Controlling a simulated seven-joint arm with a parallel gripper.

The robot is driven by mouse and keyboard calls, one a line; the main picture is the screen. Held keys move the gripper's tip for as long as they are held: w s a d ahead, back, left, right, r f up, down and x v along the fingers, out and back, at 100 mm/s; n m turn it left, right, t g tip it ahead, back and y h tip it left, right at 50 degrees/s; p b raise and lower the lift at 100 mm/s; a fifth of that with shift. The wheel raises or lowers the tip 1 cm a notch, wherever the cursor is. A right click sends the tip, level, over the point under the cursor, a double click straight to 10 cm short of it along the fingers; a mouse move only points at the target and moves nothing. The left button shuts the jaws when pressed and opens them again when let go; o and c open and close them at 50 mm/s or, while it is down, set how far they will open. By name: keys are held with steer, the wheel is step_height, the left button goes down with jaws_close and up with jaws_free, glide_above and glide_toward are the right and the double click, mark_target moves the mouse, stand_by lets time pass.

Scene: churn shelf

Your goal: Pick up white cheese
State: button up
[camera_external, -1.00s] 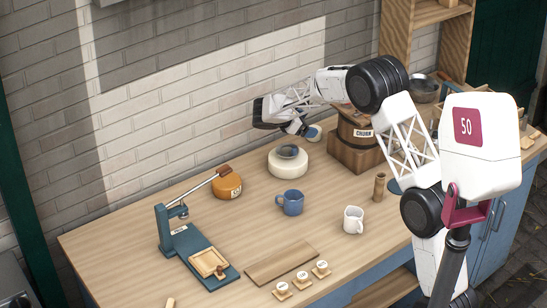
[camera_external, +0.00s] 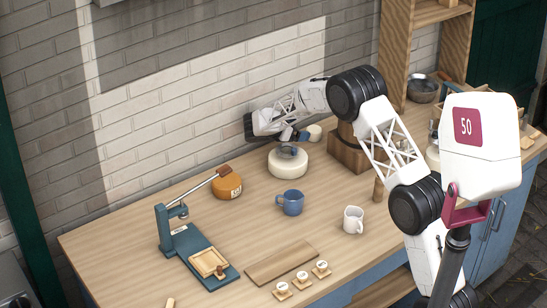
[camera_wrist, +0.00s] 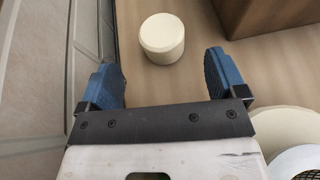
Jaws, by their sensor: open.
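A small plain white cylinder, which looks like the white cheese (camera_external: 314,132), stands on the counter near the wall, behind a larger white wheel (camera_external: 287,166). In the wrist view the small white cheese (camera_wrist: 162,36) stands upright just beyond my fingertips, roughly midway between them and not touching either. My gripper (camera_external: 294,135) is low over the back of the counter with its blue fingers apart. The wrist view also shows my gripper (camera_wrist: 165,72) open and empty. The larger wheel (camera_wrist: 285,128) shows at the lower right there, with a grey round thing on top.
A wooden churn (camera_external: 352,150) stands close to the right of the small cheese. The brick wall (camera_external: 200,100) is close on the left in the wrist view. An orange cheese (camera_external: 227,187), a blue mug (camera_external: 290,202) and a white mug (camera_external: 353,219) stand in front.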

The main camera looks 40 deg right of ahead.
mark_target(314, 128)
steer(key=shift+x, duration=1.25)
steer(key=shift+s+d, duration=0.1)
steer(key=shift+x, duration=2.55)
steer(key=shift+f, duration=0.1)
steer(key=c, duration=1)
